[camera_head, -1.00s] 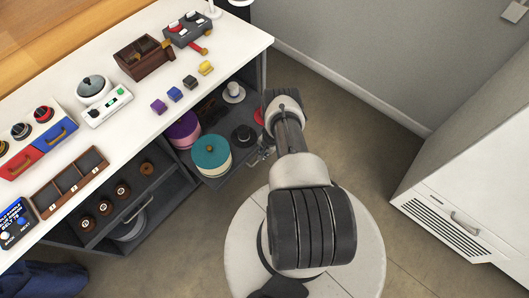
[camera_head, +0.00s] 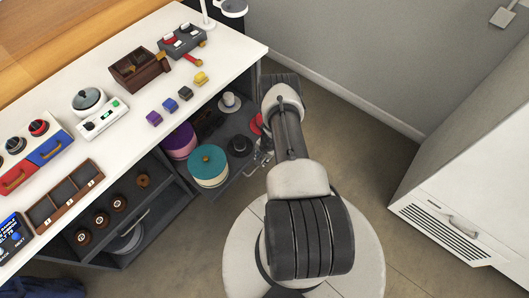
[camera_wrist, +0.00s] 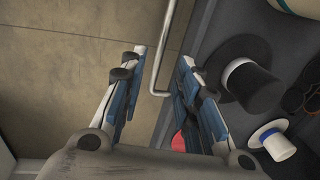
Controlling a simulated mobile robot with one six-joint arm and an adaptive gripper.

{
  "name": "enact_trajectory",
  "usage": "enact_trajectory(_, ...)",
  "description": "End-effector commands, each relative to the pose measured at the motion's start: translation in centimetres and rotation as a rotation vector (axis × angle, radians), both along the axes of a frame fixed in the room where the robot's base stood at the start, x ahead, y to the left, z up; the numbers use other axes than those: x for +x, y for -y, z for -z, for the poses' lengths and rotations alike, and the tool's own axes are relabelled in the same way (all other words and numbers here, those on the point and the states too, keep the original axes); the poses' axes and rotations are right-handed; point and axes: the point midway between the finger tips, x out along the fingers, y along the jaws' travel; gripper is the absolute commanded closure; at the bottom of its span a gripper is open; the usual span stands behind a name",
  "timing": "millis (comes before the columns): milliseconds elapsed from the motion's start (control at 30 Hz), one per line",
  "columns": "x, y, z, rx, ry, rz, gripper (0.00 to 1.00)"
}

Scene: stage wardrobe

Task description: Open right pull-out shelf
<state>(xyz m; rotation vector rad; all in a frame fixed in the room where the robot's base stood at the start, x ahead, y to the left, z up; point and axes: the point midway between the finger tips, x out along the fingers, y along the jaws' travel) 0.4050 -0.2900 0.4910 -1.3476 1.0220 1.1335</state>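The right pull-out shelf (camera_head: 232,179) is partly out from under the white counter and carries hats and round boxes. In the wrist view, the shelf (camera_wrist: 207,30) lies on the right. Its metal bar handle (camera_wrist: 168,45) runs along the front edge and bends near the fingers. My gripper (camera_wrist: 160,88) is open, with the handle's bent end showing between its two fingers. I cannot tell whether the fingers touch it. In the head view, my arm mostly hides the gripper beside the shelf's front.
A teal-topped box (camera_head: 208,165), a black hat (camera_head: 239,145) and a white hat (camera_head: 229,102) stand on the shelf. The left shelf (camera_head: 155,196) holds several brown rolls. A white cabinet (camera_head: 470,190) stands at right. Floor (camera_head: 350,125) is clear between.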

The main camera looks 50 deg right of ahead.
Motion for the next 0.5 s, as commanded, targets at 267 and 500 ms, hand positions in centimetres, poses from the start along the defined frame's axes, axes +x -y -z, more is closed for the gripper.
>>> enact_trajectory(267,-0.8,0.1,-4.6,-0.001,0.001,0.001,0.70)
enact_trajectory(500,-1.2,0.1,-6.4,0.000,0.000,-0.001,0.70)
